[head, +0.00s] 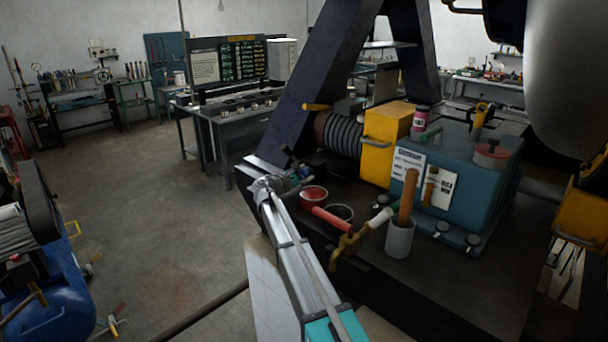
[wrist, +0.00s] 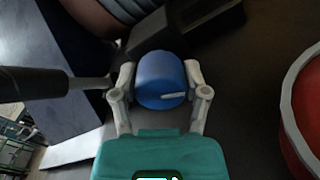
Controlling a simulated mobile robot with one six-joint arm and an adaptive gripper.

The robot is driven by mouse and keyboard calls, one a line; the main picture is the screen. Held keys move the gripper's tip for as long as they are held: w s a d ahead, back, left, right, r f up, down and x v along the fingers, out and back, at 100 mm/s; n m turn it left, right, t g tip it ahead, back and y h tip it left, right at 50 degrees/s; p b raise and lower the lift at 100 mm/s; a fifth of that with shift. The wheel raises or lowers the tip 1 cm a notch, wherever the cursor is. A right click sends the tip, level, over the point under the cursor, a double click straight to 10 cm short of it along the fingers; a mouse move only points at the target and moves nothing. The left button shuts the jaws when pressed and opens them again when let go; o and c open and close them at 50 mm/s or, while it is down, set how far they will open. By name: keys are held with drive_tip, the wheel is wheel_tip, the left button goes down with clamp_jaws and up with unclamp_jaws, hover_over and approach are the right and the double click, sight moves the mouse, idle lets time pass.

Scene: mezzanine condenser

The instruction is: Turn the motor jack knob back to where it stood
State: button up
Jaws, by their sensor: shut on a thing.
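The blue motor jack knob (wrist: 161,72) sits in the middle of the wrist view. A short pale mark (wrist: 173,95) lies on its near part, running roughly level and slightly right of centre. My gripper (wrist: 161,80) has one finger on each side of the knob and is shut on it. In the head view, my gripper (head: 287,184) is at the left end of the dark machine base, and the knob is mostly hidden by the arm's end there. No reference mark for the knob is clear.
A dark rod with a grey end (wrist: 92,83) lies just left of my gripper. A red bowl (head: 313,196) stands close on the right. Beyond are a red-handled valve (head: 332,220), a grey cup (head: 399,239) and a blue-green box (head: 470,165).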

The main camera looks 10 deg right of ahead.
sight(302, 175)
drive_tip(key=m, duration=0.5)
drive_tip(key=shift+s+d+m, duration=0.15)
drive_tip(key=shift+s+m, duration=0.05)
drive_tip(key=shift+m, duration=0.2)
drive_tip(key=m, duration=0.4)
drive_tip(key=shift+f, duration=0.1)
drive_tip(key=shift+m, duration=0.3)
drive_tip(key=o, duration=1.1)
drive_tip(key=shift+o, duration=0.2)
drive_tip(key=shift+a, duration=0.2)
drive_tip(key=shift+v, duration=3.6)
